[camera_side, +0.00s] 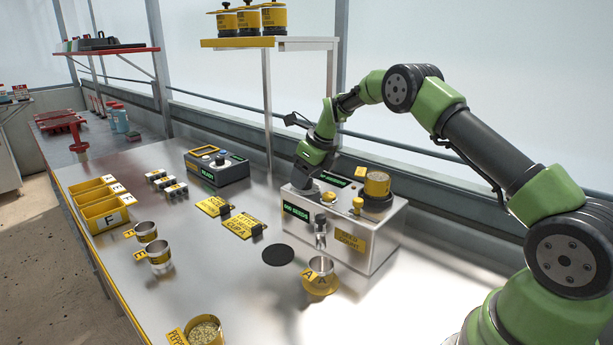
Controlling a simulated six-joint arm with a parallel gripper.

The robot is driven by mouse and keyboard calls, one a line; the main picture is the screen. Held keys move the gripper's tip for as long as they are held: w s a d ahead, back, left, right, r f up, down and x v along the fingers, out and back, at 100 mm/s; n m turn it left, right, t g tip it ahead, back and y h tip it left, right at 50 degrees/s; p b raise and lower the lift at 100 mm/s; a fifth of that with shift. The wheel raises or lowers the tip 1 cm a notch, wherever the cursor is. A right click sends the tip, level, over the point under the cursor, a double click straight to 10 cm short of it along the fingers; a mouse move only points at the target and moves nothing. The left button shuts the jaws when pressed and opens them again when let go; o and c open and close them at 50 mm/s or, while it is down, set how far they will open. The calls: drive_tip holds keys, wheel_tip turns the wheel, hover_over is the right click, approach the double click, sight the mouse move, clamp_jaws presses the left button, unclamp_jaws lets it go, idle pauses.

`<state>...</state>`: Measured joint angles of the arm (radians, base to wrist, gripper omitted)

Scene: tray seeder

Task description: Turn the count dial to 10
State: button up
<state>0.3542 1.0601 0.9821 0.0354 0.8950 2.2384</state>
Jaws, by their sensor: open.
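The seed counter (385,232) is a grey box with a green-lit display reading "000 SEEDS" (295,211) on its front and a second green display (334,180) on top. Two small yellow knobs show on its top, a left one (328,197) and a right one (358,204). I cannot read any marks on them or tell which is the count dial. My gripper (308,192) points down over the left part of the counter's top, left of the left knob. It is open; its fingertips are small and dark, and whatever lies beneath them is hidden.
A yellow seed container (377,184) sits on the counter's right. Metal cup A (321,266) stands below the spout (320,236). A black disc (278,254), yellow plates (236,224), a control box (217,168), other cups (159,253) and yellow bins (104,213) share the bench.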

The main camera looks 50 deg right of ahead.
drive_tip(key=shift+w+f, duration=0.1)
drive_tip(key=shift+f, duration=0.1)
drive_tip(key=c, duration=0.9)
drive_tip(key=shift+c, duration=0.2)
